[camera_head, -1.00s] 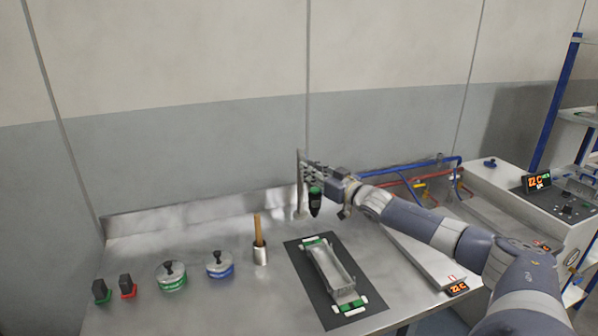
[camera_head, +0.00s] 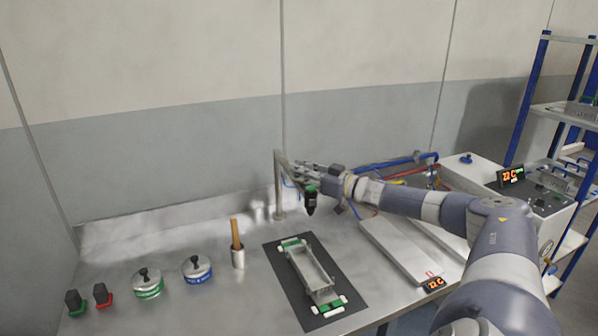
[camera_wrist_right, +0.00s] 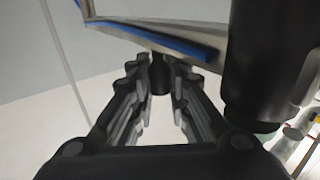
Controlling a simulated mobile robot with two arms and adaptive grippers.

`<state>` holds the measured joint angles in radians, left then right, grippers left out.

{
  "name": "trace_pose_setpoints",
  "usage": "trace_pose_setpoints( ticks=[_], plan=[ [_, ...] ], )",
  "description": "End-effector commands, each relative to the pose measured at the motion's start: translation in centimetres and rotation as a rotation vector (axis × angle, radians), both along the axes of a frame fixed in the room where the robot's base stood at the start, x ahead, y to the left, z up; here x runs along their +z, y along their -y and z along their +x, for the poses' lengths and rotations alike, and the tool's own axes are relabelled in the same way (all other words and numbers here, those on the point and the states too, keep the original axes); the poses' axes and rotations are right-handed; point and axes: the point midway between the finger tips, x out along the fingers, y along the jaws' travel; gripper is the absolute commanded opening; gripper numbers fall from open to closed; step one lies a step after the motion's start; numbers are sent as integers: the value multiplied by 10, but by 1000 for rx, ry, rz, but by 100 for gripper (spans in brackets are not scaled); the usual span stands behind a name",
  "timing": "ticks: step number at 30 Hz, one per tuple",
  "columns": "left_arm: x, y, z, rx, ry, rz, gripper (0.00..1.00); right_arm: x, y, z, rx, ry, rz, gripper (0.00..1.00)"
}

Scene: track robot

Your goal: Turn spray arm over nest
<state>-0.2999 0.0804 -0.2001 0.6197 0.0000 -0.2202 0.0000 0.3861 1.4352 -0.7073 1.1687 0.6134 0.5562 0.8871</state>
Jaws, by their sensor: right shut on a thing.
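The spray arm stands on a thin post (camera_head: 279,188) at the back of the steel bench. Its black spray head with a green band (camera_head: 311,201) hangs pointing down beyond the far end of the nest; I cannot tell whether it is over it. The nest (camera_head: 330,296), a long metal tray with green and white ends, lies on a dark mat. My right gripper (camera_head: 301,168) is shut on the spray arm. In the right wrist view, the grey bar with a blue line (camera_wrist_right: 165,38) crosses beyond the fingers (camera_wrist_right: 160,85), and a dark knob sits between them. My left gripper is not in view.
Left of the mat stand a wooden-handled brush in a metal cup (camera_head: 238,258), blue (camera_head: 197,272) and green (camera_head: 148,287) lidded pots, and red and green black-topped items. A flat plate with a display (camera_head: 400,250) lies right. Blue shelving (camera_head: 530,110) stands far right.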

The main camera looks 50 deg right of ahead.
Motion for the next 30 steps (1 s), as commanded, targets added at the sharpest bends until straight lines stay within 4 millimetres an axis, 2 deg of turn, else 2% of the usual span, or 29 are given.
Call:
trace_pose_setpoints(
  ticks=[4, 5, 7, 20, 30],
  plan=[
    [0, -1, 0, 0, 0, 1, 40, 0, 3, 0, -8, -4, -3, 0],
    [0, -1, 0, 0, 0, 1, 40, 0, 3, 0, -8, -4, -3, 20],
    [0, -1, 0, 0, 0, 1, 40, 0, 3, 0, -8, -3, -4, 36],
    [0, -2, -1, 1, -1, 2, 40, 0, 2, -3, -3, -3, -4, 36],
    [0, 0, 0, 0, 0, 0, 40, -2, 5, -33, 0, -8, -6, 36]
  ],
)
